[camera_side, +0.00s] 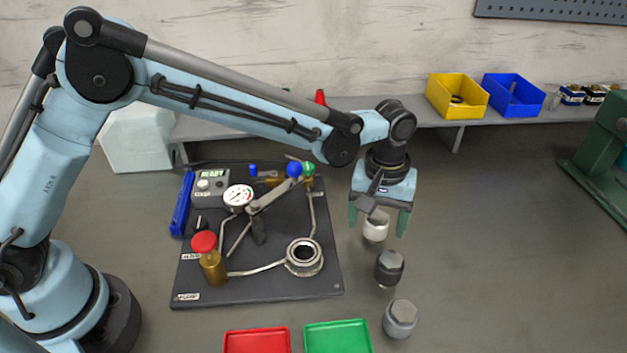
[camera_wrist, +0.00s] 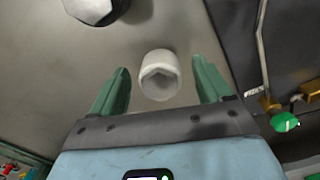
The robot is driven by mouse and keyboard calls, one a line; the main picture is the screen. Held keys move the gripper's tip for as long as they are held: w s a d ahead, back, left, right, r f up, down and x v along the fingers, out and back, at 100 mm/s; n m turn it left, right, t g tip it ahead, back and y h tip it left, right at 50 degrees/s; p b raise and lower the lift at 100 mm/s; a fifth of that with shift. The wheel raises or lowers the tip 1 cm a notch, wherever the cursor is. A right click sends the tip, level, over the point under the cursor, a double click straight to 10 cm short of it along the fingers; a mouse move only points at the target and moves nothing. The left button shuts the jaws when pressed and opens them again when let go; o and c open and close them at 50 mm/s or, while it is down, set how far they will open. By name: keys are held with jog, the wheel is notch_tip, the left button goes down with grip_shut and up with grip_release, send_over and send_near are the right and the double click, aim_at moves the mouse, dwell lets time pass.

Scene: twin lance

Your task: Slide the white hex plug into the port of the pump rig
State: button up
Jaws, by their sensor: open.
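The white hex plug (camera_side: 376,227) stands on the grey bench to the right of the pump rig. My gripper (camera_side: 378,220) is above it, pointing down, with its two green fingers apart. In the wrist view the white plug (camera_wrist: 160,76) shows between the open fingers (camera_wrist: 160,68), with a gap on each side. I cannot tell how far down the fingers reach beside it. The pump rig (camera_side: 325,285) is a dark board with pipes, a gauge and valves. Its port (camera_side: 304,256) is a round metal ring with a dark opening, near the board's front right.
A dark grey plug (camera_side: 389,268) and a lighter grey plug (camera_side: 400,319) stand in front of the white one. Red (camera_side: 257,341) and green (camera_side: 338,337) trays lie at the front. A lever with a blue knob (camera_side: 294,170) rises over the board.

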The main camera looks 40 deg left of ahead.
aim_at(378, 221)
jog(key=shift+f, duration=0.3)
jog(key=c, duration=1.3)
jog(key=shift+r, duration=0.1)
jog(key=shift+r, duration=0.4)
jog(key=r, duration=0.2)
jog(key=s+r, duration=0.1)
jog(key=shift+d+r, duration=0.25)
jog(key=shift+r, duration=0.15)
jog(key=s+d+r, duration=0.5)
jog(key=s+r, duration=0.1)
jog(key=s, duration=0.3)
jog(key=s+a, duration=0.2)
jog(key=a, duration=0.9)
jog(key=shift+s+a+r+m, duration=0.3)
jog(key=shift+s+a+m, duration=0.1)
